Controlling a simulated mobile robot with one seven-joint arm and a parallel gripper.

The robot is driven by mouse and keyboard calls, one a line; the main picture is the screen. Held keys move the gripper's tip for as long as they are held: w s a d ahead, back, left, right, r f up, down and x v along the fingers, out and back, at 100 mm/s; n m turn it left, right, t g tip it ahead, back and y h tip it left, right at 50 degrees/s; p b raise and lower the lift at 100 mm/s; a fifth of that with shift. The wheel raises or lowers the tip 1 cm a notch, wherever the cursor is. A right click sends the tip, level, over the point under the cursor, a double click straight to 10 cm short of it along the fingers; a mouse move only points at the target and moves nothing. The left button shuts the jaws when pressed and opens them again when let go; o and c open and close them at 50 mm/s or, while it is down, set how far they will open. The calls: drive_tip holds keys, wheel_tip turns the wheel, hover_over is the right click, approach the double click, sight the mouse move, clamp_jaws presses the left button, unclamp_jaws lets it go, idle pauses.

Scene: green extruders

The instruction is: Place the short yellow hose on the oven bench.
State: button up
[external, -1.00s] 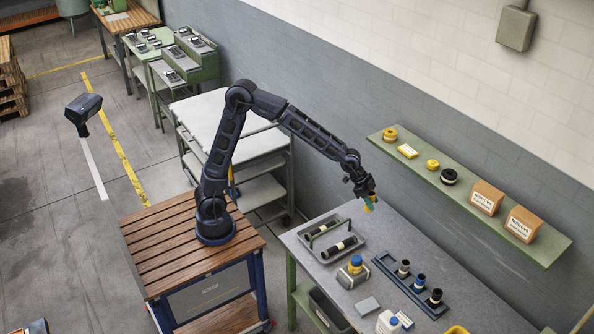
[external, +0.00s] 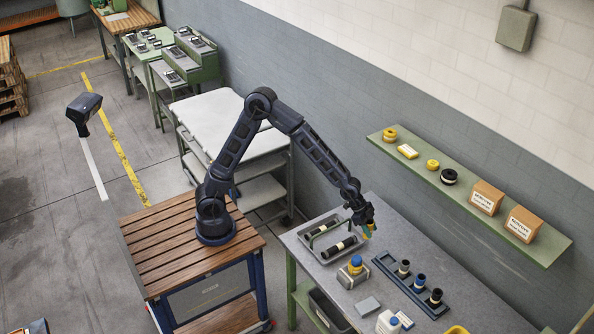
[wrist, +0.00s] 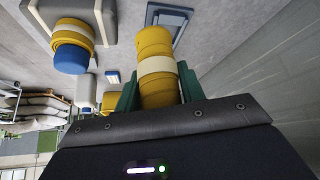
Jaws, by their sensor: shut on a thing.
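The short yellow hose (wrist: 154,45), a yellow cylinder with a cream band, stands between my green fingers in the wrist view. My gripper (wrist: 158,88) is shut on it. In the external view my gripper (external: 368,232) points down above the grey-topped bench (external: 350,297), just right of the grey tray (external: 326,263). The hose is mostly hidden by the gripper there. I cannot tell whether the hose touches the bench top. No label shows which bench is the oven bench.
The tray holds black tubes and has a green handle. A dark rack (external: 387,262) with several short pieces stands to the right. A yellow piece with a blue top (external: 355,264) sits in front, near a white bottle (external: 387,322). A green wall shelf (external: 460,193) hangs behind.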

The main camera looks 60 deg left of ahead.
wheel_tip(320, 180, down, 13)
drive_tip(key=shift+f, duration=0.2)
idle(0.4)
drive_tip(key=shift+f, duration=0.15)
drive_tip(key=o, duration=1)
drive_tip(key=shift+o, duration=0.2)
